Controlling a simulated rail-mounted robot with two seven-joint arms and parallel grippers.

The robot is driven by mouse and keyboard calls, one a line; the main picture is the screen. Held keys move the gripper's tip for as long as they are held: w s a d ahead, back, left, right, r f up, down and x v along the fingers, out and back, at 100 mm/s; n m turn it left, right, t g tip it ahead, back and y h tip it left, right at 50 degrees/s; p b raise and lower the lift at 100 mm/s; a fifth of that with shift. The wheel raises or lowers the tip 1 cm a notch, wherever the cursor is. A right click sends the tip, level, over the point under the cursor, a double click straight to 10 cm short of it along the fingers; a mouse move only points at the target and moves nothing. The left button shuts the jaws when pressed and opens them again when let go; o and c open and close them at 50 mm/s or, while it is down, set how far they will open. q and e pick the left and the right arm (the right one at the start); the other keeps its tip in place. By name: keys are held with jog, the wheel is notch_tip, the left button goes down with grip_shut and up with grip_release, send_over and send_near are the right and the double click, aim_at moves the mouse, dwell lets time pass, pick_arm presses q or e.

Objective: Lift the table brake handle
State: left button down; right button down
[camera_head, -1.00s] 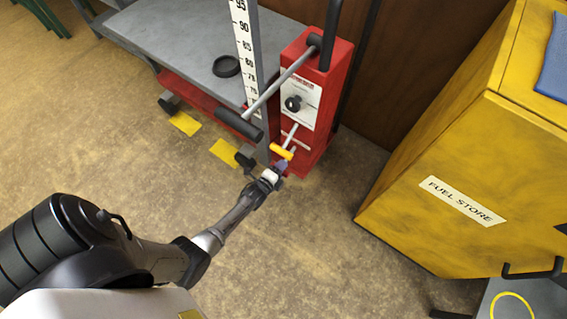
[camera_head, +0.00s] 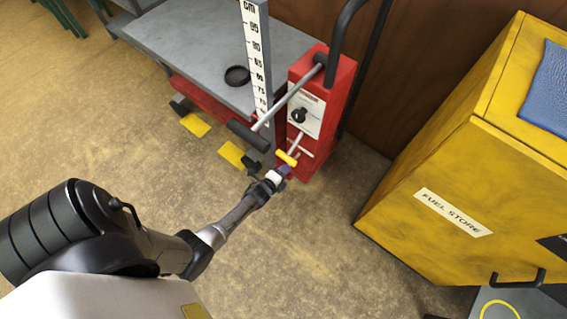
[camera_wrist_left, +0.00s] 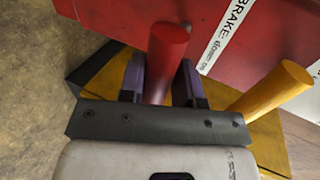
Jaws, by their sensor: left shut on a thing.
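The red brake handle (camera_wrist_left: 168,55) shows as a red rod in the left wrist view, beside a white label with the word BRAKE (camera_wrist_left: 220,45). My left gripper (camera_wrist_left: 160,82) has one finger on each side of the rod and is shut on it. In the head view my left gripper (camera_head: 285,171) is low at the front of the red control box (camera_head: 325,75), just below a yellow handle (camera_head: 287,158). The red rod is hidden there. The yellow handle also shows right of my fingers in the wrist view (camera_wrist_left: 270,90). My right gripper is not in view.
A grey lift table (camera_head: 200,45) with a height scale (camera_head: 257,55) stands behind left. A black-gripped lever (camera_head: 248,135) sticks out above my gripper. A yellow fuel store cabinet (camera_head: 430,190) stands at the right. The floor between is clear.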

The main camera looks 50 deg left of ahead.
pick_arm(q)
jog(key=shift+w+r, duration=0.15)
jog(key=shift+r, duration=0.05)
jog(key=c, duration=1.2)
grip_release()
jog(key=o, duration=0.5)
jog(key=shift+w+a, duration=0.1)
jog(key=shift+w, duration=0.1)
jog(key=shift+s, duration=0.15)
jog(key=shift+s, duration=0.1)
jog(key=shift+s+r+p, duration=0.2)
jog(key=shift+s+p, duration=0.05)
jog(key=shift+p, duration=0.05)
jog(key=p+v, duration=0.5)
jog(key=v, duration=0.8)
jog(key=shift+f, duration=0.15)
